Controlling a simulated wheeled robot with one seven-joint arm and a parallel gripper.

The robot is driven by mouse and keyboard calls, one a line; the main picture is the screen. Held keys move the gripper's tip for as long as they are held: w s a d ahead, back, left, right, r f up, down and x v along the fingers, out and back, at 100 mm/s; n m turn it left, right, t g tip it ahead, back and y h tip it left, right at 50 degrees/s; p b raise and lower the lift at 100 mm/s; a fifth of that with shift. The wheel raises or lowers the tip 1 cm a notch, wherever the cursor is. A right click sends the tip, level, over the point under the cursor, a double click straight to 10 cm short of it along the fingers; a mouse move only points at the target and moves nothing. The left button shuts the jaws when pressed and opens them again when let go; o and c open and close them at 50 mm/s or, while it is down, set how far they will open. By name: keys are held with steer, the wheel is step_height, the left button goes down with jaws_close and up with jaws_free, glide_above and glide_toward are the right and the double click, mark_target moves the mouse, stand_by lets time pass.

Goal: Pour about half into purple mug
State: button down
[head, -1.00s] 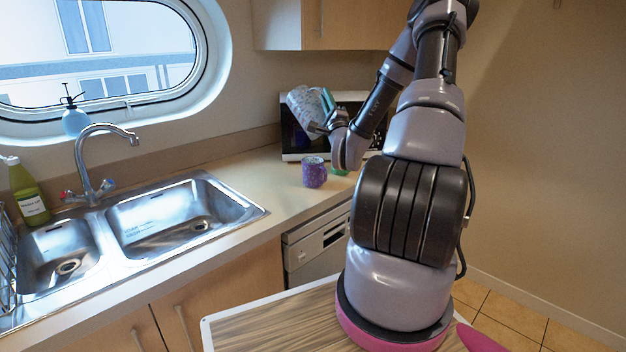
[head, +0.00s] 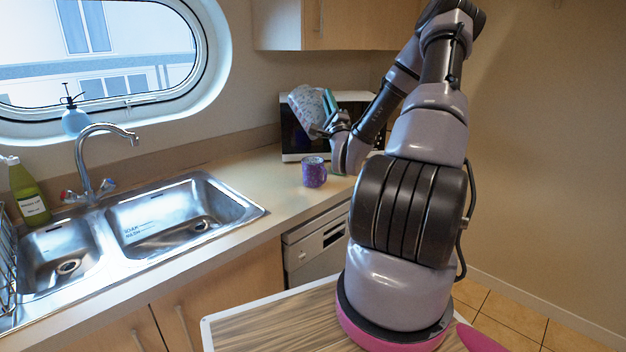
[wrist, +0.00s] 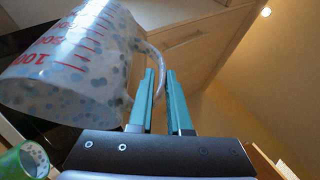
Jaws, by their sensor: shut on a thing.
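The purple speckled mug (head: 314,172) stands upright on the counter. My gripper (head: 329,102) is shut on the handle of a clear speckled measuring jug (head: 306,110), which is held tilted above the mug and slightly to its left. In the wrist view, the jug (wrist: 70,65) with red markings is left of my teal fingers (wrist: 160,85), and its handle runs down to them. No stream of liquid can be made out, and the levels in jug and mug cannot be seen.
A dark-fronted microwave (head: 292,140) stands behind the jug. The steel sink (head: 180,215) and faucet (head: 92,165) are to the left. The counter between sink and mug is clear.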

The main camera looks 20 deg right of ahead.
steer(key=shift+s+d+f+m, duration=0.1)
steer(key=shift+s+m, duration=0.25)
steer(key=shift+m, duration=0.05)
stand_by(0.7)
stand_by(0.8)
